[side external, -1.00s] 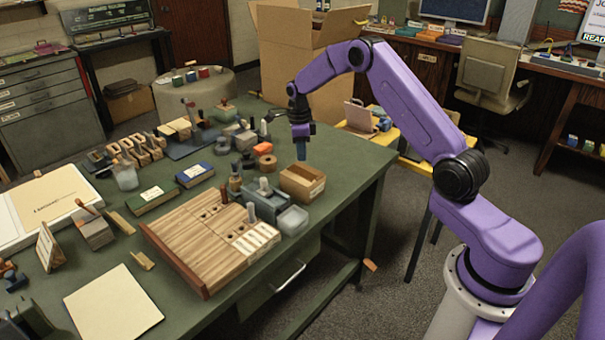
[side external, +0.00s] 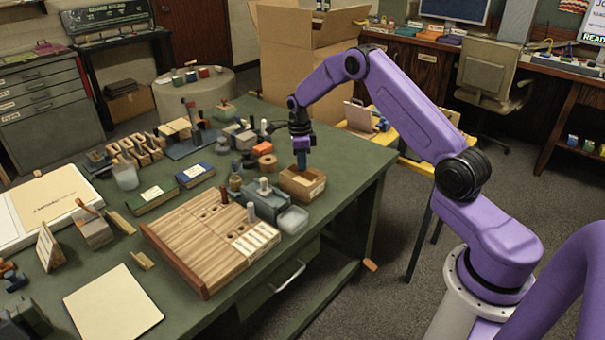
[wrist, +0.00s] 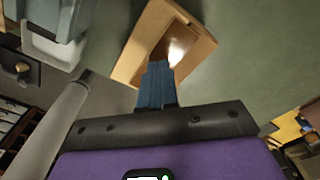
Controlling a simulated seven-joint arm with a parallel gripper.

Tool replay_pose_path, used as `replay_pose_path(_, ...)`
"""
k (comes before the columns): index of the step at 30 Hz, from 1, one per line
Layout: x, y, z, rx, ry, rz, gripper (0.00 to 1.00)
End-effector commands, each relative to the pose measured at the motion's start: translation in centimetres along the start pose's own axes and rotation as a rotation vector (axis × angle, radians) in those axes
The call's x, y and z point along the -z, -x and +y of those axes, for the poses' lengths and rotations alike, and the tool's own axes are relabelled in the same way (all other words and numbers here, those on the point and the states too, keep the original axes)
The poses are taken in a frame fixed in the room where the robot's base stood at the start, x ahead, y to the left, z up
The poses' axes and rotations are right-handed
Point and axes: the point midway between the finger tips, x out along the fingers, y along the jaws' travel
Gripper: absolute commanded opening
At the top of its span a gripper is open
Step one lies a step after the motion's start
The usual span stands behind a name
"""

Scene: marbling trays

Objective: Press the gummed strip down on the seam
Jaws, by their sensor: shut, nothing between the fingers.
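A small tan cardboard box (side external: 303,187) stands near the table's right edge. It also shows in the wrist view (wrist: 128,62), with a light rim around a darker brown area that has a bright shiny patch. I cannot clearly make out a separate gummed strip or a seam. My gripper (side external: 301,166) points down over the box, its blue fingers shut and empty. In the wrist view the fingertips (wrist: 157,65) overlap the near part of the brown area. Whether they touch it I cannot tell.
A grey-blue holder (side external: 264,202) and a clear tub (side external: 293,219) stand just left and in front of the box. A slatted wooden board (side external: 205,262) lies further left. The table's right end is clear.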

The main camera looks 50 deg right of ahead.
Motion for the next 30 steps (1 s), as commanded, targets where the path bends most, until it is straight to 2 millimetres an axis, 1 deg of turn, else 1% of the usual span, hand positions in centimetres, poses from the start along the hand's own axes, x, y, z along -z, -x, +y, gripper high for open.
replay_pose_path(15, -0.1, -1.1, 0.0, 0.0, 0.0, 0.0, 0.0)
replay_pose_path(30, -0.1, -1.1, 0.0, -0.001, 0.0, 0.001, 0.0)
